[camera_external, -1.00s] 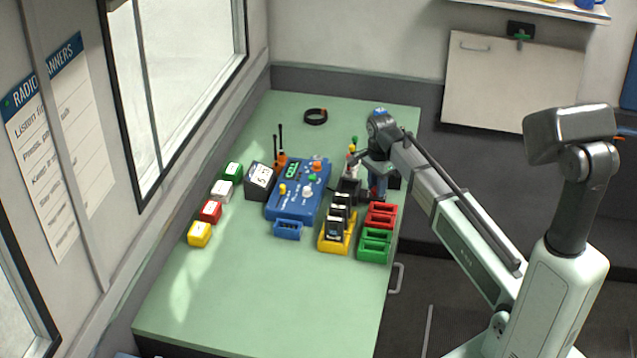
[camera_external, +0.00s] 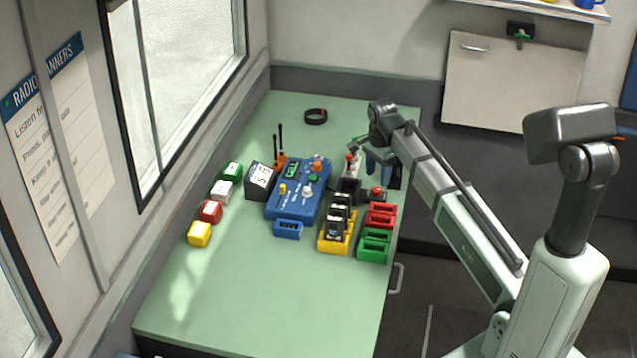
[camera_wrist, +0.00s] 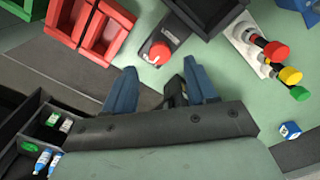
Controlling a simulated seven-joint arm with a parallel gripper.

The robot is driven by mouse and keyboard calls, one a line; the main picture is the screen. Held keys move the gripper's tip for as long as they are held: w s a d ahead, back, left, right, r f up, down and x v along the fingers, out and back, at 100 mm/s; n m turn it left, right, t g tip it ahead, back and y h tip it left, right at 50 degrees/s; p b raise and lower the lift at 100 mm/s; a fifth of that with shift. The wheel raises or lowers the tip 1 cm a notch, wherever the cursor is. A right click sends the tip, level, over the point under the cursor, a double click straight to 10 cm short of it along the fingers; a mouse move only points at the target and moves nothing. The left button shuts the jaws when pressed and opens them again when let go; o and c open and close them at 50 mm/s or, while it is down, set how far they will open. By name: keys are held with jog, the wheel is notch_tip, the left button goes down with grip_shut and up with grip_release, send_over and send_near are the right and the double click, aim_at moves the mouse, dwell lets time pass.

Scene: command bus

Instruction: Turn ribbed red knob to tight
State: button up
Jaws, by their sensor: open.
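A red knob (camera_external: 376,194) on a dark box stands behind the red trays. In the wrist view the red knob (camera_wrist: 160,53) has a small white mark on top; ribbing is too small to make out. My gripper (camera_external: 376,163) is farther back than this knob and apart from it. In the wrist view its blue fingers (camera_wrist: 160,86) are spread with nothing held between them; a dark part shows near the right finger. A second red knob (camera_wrist: 276,51) sits on a white base beside yellow and green ones; it shows left of my gripper in the external view (camera_external: 350,157).
Red trays (camera_external: 381,213), green trays (camera_external: 375,243) and a yellow rack (camera_external: 334,245) stand in front. A blue console (camera_external: 298,199) is to the left. A dark bin (camera_wrist: 32,142) with small bottles lies at lower left in the wrist view. The table's front is clear.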

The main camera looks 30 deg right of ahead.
aim_at(377, 189)
notch_tip(377, 189, up, 9)
dwell(0.4)
jog(key=shift+d, duration=0.15)
